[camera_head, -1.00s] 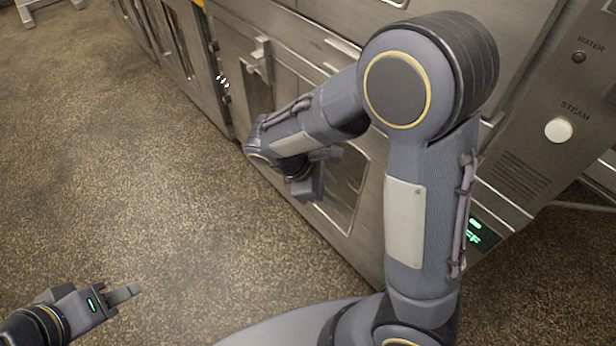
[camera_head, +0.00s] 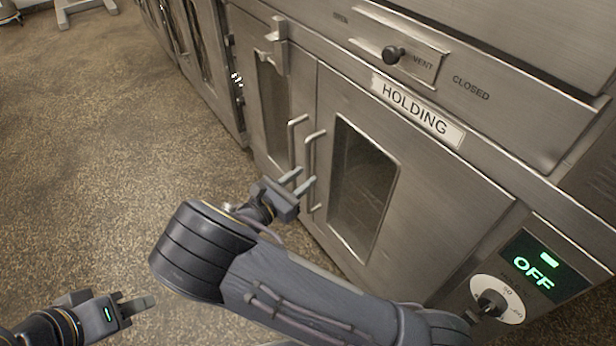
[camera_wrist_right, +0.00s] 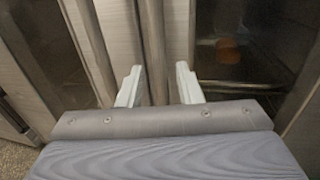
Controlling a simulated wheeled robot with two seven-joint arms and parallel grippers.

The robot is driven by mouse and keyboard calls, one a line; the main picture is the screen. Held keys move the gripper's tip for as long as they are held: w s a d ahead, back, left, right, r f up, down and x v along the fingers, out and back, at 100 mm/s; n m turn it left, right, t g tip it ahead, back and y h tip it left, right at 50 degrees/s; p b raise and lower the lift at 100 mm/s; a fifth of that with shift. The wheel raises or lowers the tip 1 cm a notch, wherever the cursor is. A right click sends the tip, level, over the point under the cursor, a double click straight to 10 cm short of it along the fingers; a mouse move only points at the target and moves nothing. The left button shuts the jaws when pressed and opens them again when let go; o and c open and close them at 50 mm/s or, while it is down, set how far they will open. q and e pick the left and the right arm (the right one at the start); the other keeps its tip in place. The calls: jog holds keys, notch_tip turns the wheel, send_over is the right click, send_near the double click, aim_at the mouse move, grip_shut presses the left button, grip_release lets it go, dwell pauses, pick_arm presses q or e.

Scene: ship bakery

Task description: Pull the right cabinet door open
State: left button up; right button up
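The right cabinet door (camera_head: 440,205), steel with a dark window (camera_head: 362,185), is closed under the HOLDING label. Its upright bar handle (camera_head: 309,165) is beside the left door's handle (camera_head: 292,140). My right gripper (camera_head: 304,180) is open, its fingers pointing at the lower part of the right door's handle. In the right wrist view, a vertical bar (camera_wrist_right: 153,45), apparently this handle, stands between the spread fingertips (camera_wrist_right: 158,84); contact cannot be told. My left gripper (camera_head: 148,303) is low at the left, away from the cabinet; its finger gap is unclear.
The left door (camera_head: 257,125) is closed, with a latch (camera_head: 277,45) above it. A vent knob (camera_head: 393,55) and a dial (camera_head: 492,302) with an OFF display (camera_head: 540,268) stick out or sit on the front. The floor (camera_head: 120,170) at left is clear.

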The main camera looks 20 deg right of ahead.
jog(key=x, duration=0.2)
jog(key=shift+w+d, duration=0.1)
jog(key=shift+d, duration=0.15)
grip_shut()
